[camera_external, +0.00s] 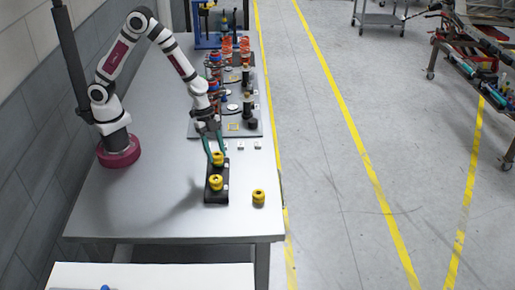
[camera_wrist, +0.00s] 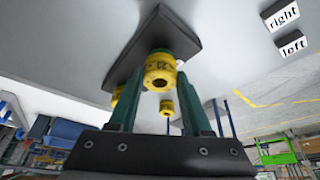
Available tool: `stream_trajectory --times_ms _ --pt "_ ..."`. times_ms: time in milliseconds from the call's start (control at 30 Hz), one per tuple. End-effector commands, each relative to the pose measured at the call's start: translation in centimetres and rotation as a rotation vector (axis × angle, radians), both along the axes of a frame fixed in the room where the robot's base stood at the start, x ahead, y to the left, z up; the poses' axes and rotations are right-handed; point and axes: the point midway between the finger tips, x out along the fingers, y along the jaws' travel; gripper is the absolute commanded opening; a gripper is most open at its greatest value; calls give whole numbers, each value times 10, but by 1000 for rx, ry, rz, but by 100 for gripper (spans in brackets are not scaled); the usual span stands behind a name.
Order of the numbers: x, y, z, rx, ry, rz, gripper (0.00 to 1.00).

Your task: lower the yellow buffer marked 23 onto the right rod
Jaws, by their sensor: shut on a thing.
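A yellow buffer (camera_wrist: 160,72) is between the teal fingers of my gripper (camera_wrist: 163,115) in the wrist view. It has a dark marking that I cannot read surely and a hole in its end. In the external view my gripper (camera_external: 216,152) points down, shut on this buffer (camera_external: 218,159) at the far end of the black holder (camera_external: 216,199). I cannot tell whether the buffer still touches the holder. A second yellow buffer (camera_external: 216,184) sits on the holder. A third (camera_external: 258,197) stands on the table to the right. I cannot tell which rod is the right one.
The grey fixture plate (camera_external: 205,130) lies beyond the holder, with upright dark posts (camera_external: 250,108) and red-and-blue parts (camera_external: 214,60). Small labels reading "right" (camera_wrist: 283,15) and "left" (camera_wrist: 292,45) show in the wrist view. The table's near left (camera_external: 130,210) is clear.

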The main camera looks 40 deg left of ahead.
Motion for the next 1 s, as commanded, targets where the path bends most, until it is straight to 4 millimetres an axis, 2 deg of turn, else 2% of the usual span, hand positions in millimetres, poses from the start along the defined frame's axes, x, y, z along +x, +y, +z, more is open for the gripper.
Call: stream_trajectory --times_ms 133,167,333,367,667,1000 --pt "0 0 -2 0 0 1 0" --pt "0 0 -2 0 0 1 51" --pt "0 0 -2 0 0 1 81" --pt "0 0 -2 0 0 1 84" --pt "0 -1 2 -2 -1 -1 84" --pt "0 -1 50 -3 -2 0 84"
